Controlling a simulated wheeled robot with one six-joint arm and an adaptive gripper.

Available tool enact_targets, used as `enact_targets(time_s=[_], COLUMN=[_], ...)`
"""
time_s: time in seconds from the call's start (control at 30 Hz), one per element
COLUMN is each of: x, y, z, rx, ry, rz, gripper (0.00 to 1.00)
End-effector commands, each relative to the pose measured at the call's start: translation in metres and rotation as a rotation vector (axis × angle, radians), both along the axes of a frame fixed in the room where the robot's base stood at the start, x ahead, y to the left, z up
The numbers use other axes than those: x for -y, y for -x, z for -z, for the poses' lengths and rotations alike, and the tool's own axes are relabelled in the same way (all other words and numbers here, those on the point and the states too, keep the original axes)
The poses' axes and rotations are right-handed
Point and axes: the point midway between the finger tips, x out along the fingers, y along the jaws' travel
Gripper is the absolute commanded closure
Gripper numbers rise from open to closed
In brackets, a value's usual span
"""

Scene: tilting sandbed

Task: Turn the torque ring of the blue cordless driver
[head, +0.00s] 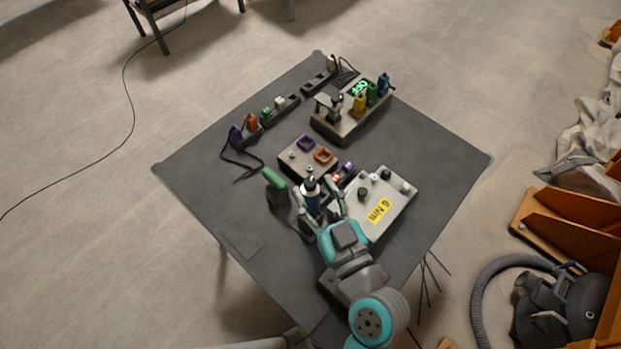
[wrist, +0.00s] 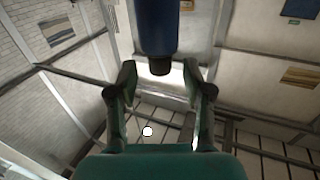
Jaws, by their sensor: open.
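The blue driver (head: 311,201) stands upright near the middle of the dark table in the head view, with a dark and light top end. My gripper (head: 318,217) is at it, with fingers spread on either side of its lower part. In the wrist view the blue driver (wrist: 158,28) comes in from the top edge, ending in a dark round tip. My gripper (wrist: 160,82) is open there, its two fingertips left and right of that tip with gaps visible. I cannot make out the torque ring's marks or setting.
A grey box with a yellow label (head: 379,210) stands right beside my gripper. A green-handled tool (head: 274,180) is close on the left. A block with purple and orange sockets (head: 293,164) lies behind. The table's left front (head: 215,205) is mostly clear.

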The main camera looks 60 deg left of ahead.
Motion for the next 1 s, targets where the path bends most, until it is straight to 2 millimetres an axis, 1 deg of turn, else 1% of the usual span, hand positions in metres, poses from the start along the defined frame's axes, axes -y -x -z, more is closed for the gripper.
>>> enact_targets(time_s=[0.03, 0.1, 0.2, 0.33, 0.57, 0.67, 0.7, 0.77, 0.8, 1.0], x=[-0.007, -0.015, -0.022, -0.026, -0.026, -0.026, -0.026, -0.026, -0.026, -0.026], y=[0.0, -0.001, -0.002, -0.002, -0.002, -0.002, -0.002, -0.002, -0.002, -0.003], z=[0.0, 0.0, 0.0, 0.0, 0.0, 0.0, 0.0, 0.0, 0.0, 0.0], rx=[0.002, 0.001, 0.001, 0.001, 0.0, 0.0, 0.0, 0.0, 0.0, 0.0], ry=[-0.001, 0.0, 0.001, 0.0, 0.0, 0.0, 0.0, 0.0, 0.0, 0.001], rz=[-0.002, -0.002, -0.001, 0.001, 0.001, 0.001, 0.001, 0.001, 0.001, -0.003], gripper=[0.49, 0.49, 0.49, 0.49, 0.49, 0.72, 0.82, 0.97, 1.0, 1.0])
